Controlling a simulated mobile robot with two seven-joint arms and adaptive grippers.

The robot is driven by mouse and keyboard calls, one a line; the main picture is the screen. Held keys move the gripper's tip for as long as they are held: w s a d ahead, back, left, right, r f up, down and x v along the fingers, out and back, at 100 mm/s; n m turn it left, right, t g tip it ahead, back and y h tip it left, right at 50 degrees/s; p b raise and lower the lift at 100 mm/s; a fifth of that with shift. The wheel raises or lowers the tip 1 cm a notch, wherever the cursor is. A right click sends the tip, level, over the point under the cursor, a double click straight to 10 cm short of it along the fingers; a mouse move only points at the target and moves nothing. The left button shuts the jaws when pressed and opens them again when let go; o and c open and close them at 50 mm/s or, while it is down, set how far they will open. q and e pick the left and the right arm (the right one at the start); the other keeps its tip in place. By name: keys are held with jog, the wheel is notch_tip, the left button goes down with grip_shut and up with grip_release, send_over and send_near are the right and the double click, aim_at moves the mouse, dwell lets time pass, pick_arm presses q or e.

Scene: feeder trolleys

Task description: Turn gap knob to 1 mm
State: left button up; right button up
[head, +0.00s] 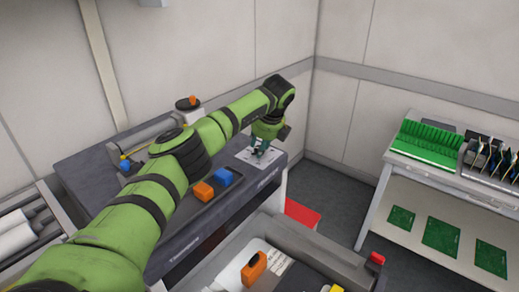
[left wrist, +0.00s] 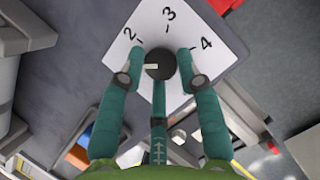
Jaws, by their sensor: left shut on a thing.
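The gap knob (left wrist: 160,66) is a round black knob with a white pointer line. It stands on a white dial card (left wrist: 175,33) marked 2, 3 and 4 in the left wrist view. The pointer is turned to the picture's left, past the 2 mark, toward the left finger. No 1 mark shows; that part of the card is behind the finger. My left gripper (left wrist: 158,68) has its teal fingers shut around the knob. In the head view, the gripper (head: 260,149) reaches down to the card (head: 269,160) at the machine's right end. My right gripper is not in view.
An orange block (head: 203,192) and a blue block (head: 222,177) lie on the dark machine top, close under my left arm. A grey trolley (head: 292,230) stands in front. A rack with green boards (head: 430,142) stands right. Floor between is mostly clear, apart from a red item (head: 301,212).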

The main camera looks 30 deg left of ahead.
pick_arm(q)
jog(key=shift+w+r+n+g, duration=0.15)
jog(key=shift+n+g, duration=0.05)
jog(key=shift+n, duration=0.45)
jog(key=shift+w+r+n+g, duration=0.1)
jog(key=shift+r+n+g, duration=0.1)
jog(key=shift+n, duration=0.45)
jog(key=shift+n+y, duration=0.3)
jog(key=shift+n, duration=0.3)
jog(key=o, duration=1.1)
jog(key=shift+f, duration=0.1)
jog(key=shift+a+f, duration=0.1)
jog(key=w+v, duration=0.1)
jog(key=v, duration=1.1)
jog(key=shift+s, duration=0.25)
